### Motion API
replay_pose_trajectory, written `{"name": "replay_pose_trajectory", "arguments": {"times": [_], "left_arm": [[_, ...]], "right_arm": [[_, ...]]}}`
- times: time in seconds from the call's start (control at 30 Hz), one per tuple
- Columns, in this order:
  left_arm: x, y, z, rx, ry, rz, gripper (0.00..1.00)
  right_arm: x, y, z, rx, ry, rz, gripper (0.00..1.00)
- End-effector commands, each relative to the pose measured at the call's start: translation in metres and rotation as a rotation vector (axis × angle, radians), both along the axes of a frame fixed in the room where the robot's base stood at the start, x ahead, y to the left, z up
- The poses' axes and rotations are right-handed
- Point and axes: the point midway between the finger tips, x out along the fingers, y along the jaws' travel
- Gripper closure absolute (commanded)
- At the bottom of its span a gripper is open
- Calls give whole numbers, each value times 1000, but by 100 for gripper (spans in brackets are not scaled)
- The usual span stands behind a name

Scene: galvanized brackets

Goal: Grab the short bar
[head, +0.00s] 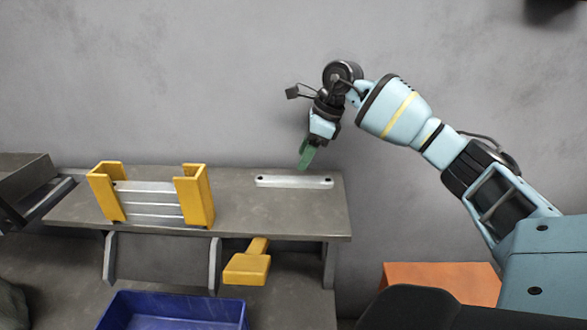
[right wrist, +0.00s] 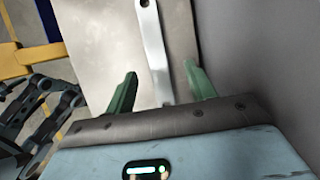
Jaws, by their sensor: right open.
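A short silver bar (head: 294,181) with a dark hole near each end lies flat on the right part of the grey shelf (head: 240,215). In the right wrist view, the bar (right wrist: 153,50) runs lengthwise between the two open green fingers (right wrist: 158,75), with a gap on either side. Its near end is hidden by the gripper body. Nothing is held.
A yellow rack (head: 195,197) holding several silver bars (head: 150,198) stands at the shelf's left. Below are a yellow block-like tool (head: 248,264) and a blue bin (head: 170,312). The grey wall (head: 200,80) rises close behind the shelf. An orange surface (head: 440,280) is at lower right.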

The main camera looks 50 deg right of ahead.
Motion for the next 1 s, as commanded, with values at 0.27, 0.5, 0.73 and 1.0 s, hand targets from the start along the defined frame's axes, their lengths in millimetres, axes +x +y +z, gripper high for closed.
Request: {"name": "replay_pose_trajectory", "arguments": {"times": [0.27, 0.5, 0.73, 1.0], "left_arm": [[0, -1, -3, -2, 2, 5, 50], [2, -2, -6, -3, 1, 6, 50], [5, -2, -9, -2, -4, 6, 50], [8, -2, -7, -2, -11, 6, 50]], "right_arm": [[3, 4, -11, 0, 0, 1, 45], [8, 16, -35, -1, 3, 3, 45], [15, 22, -57, 0, 1, 0, 45], [15, 21, -56, 0, 0, 0, 55]]}}
